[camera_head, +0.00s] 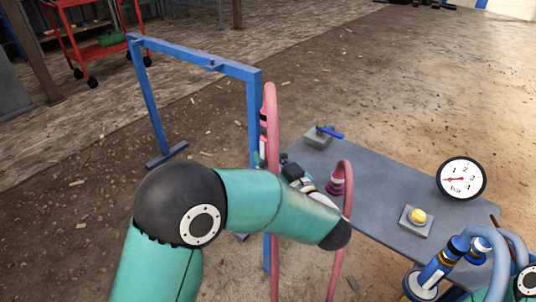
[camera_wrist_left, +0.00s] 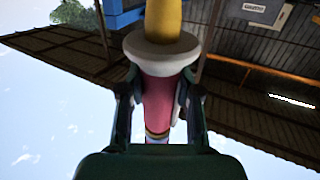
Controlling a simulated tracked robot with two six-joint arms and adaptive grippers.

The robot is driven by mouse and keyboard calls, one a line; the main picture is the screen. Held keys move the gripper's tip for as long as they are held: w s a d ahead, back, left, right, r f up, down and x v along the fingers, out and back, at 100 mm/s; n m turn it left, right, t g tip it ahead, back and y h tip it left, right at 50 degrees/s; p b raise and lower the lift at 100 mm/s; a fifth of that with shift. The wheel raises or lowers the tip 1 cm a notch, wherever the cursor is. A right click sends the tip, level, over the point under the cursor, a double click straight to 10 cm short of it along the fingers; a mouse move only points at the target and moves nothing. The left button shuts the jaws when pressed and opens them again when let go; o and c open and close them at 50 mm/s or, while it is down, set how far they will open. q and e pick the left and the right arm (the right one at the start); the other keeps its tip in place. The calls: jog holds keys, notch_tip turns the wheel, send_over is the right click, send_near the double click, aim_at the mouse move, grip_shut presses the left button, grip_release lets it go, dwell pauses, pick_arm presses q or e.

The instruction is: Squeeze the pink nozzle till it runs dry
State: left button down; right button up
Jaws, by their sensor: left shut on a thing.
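The pink nozzle (camera_wrist_left: 156,100) stands between the fingers of my left gripper (camera_wrist_left: 158,85) in the left wrist view. It has a wide pale collar and a yellow part beyond it. My left gripper is shut on its pink body, with a finger on each side. In the head view my left gripper (camera_head: 270,160) is partly hidden behind my forearm, beside the blue frame's near post. My right gripper is not in view; part of my right arm shows at the lower right.
A grey table (camera_head: 375,190) carries a valve with a blue handle (camera_head: 329,132), a yellow button (camera_head: 418,216) and a round dial (camera_head: 461,178). Another pink hose (camera_head: 346,172) arches near its left edge. Blue nozzles (camera_head: 441,262) stand at the lower right. The blue frame (camera_head: 190,57) stands left.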

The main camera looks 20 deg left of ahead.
pick_arm(q)
notch_tip(320, 180, down, 9)
jog(key=b, duration=0.5)
dwell(0.4)
jog(key=c, duration=0.7)
grip_release()
jog(key=v, duration=0.7)
jog(key=shift+s+d, duration=0.2)
